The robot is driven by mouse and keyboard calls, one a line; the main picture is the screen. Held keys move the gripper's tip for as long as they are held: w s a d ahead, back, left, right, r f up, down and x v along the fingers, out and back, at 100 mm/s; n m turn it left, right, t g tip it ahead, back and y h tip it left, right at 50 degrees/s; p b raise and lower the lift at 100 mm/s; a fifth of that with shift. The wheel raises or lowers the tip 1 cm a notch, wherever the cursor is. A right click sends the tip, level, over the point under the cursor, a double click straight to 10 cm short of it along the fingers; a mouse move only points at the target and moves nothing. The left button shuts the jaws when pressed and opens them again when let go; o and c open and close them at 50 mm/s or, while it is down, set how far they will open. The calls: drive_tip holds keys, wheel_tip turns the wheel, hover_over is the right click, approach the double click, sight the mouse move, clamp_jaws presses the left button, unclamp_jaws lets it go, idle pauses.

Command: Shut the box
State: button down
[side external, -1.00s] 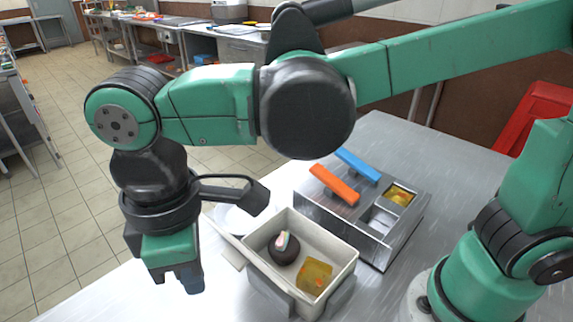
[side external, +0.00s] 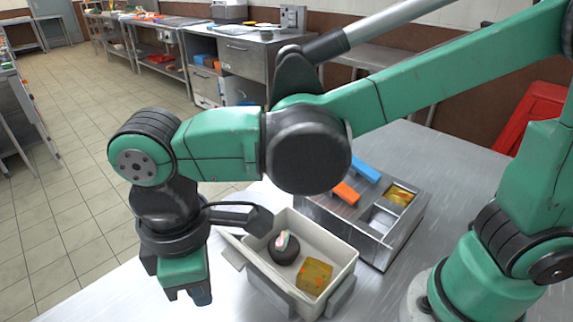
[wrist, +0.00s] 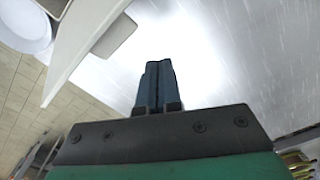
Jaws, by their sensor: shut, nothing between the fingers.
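The cream box (side external: 345,261) stands on the metal table with its top open. Inside it lie a dark round item (side external: 284,252) with a pale, coloured top and a yellow block (side external: 314,277). A thin cream panel, seemingly the open lid (side external: 231,243), sticks out at the box's left side, mostly seen edge-on. In the wrist view, a white panel with a grey tab (wrist: 114,36), likely this lid, lies up and left of the fingers. My gripper (side external: 192,298) is shut and empty, pointing down, left of the box and apart from it. Its fingers show in the wrist view (wrist: 158,68).
A metal holder (side external: 394,247) with compartments stands behind the box, with an orange bar (side external: 346,193) and a blue bar (side external: 366,172) on it. A white round dish (wrist: 25,28) shows at the wrist view's upper left. Bare table (side external: 120,295) lies left of my gripper.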

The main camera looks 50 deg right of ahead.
drive_tip(key=shift+d, duration=4.35)
drive_tip(key=shift+r, duration=0.1)
wheel_tip(320, 180, up, 7)
drive_tip(key=w+d+f+m+t, duration=0.1)
drive_tip(key=d+f+m+t, duration=0.1)
drive_tip(key=d+m, duration=0.4)
drive_tip(key=w+d+f+m+t, duration=0.2)
drive_tip(key=d+m+t, duration=0.3)
drive_tip(key=d, duration=0.3)
drive_tip(key=shift+d+f+m, duration=0.15)
drive_tip(key=shift+f+m, duration=0.35)
drive_tip(key=shift+f, duration=0.25)
drive_tip(key=shift+w, duration=0.1)
